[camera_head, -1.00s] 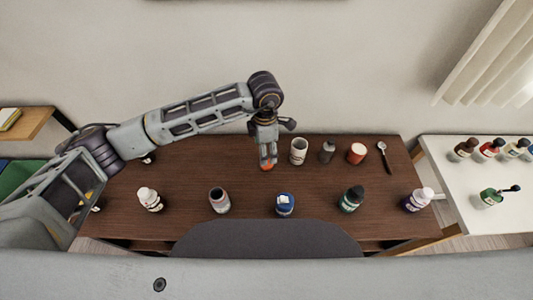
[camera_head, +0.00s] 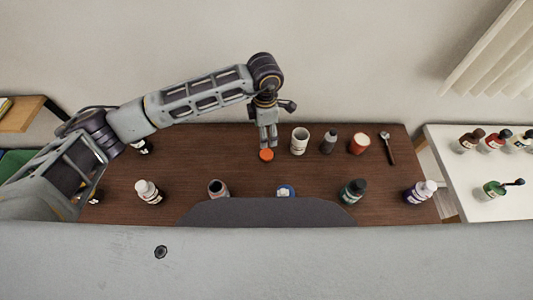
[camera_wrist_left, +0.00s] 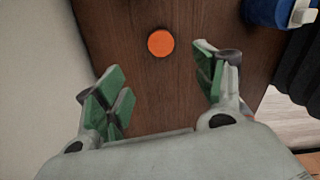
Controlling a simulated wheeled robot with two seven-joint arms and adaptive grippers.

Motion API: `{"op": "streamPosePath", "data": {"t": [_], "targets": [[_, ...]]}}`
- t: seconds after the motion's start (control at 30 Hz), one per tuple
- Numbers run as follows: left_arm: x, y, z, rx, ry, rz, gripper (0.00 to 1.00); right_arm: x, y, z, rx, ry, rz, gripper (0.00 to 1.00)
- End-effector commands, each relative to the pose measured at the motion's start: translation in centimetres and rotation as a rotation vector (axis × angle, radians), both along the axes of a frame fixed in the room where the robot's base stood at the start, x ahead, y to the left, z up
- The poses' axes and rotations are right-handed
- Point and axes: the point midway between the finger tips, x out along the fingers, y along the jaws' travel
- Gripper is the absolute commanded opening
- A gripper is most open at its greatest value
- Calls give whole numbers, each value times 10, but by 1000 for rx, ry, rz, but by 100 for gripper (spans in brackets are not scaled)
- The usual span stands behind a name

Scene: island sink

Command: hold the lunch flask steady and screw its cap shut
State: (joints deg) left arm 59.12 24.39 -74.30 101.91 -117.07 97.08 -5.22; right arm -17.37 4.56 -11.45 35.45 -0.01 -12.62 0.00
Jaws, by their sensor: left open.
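A round orange disc (camera_head: 266,155), apparently the cap, lies on the brown table near its back. It also shows in the left wrist view (camera_wrist_left: 160,43). My left gripper (camera_head: 268,146) is open and empty just behind the disc; in the wrist view the disc lies beyond the fingertips (camera_wrist_left: 158,70), untouched. A dark-mouthed open jar (camera_head: 218,188) stands near the front edge, partly hidden; it may be the lunch flask, but I cannot tell for sure. My right gripper is not in view.
A white cup (camera_head: 299,140), a dark bottle (camera_head: 328,143), a red can (camera_head: 359,144) and a spoon (camera_head: 388,148) are right of my gripper. A blue-topped jar (camera_head: 285,191) and several bottles line the front. The table's middle is clear. A white side table (camera_head: 500,206) holds more bottles.

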Motion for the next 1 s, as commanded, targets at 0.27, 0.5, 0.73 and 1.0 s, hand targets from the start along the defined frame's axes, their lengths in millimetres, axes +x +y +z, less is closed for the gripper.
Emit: {"op": "streamPosePath", "data": {"t": [0.27,0.5,0.73,1.0], "targets": [[-1,0,-33,1,3,1,69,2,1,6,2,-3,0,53],[-1,0,-64,2,2,0,69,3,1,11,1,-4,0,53],[0,0,-77,0,0,0,69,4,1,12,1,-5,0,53],[0,0,-78,1,0,0,69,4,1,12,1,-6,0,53]]}}
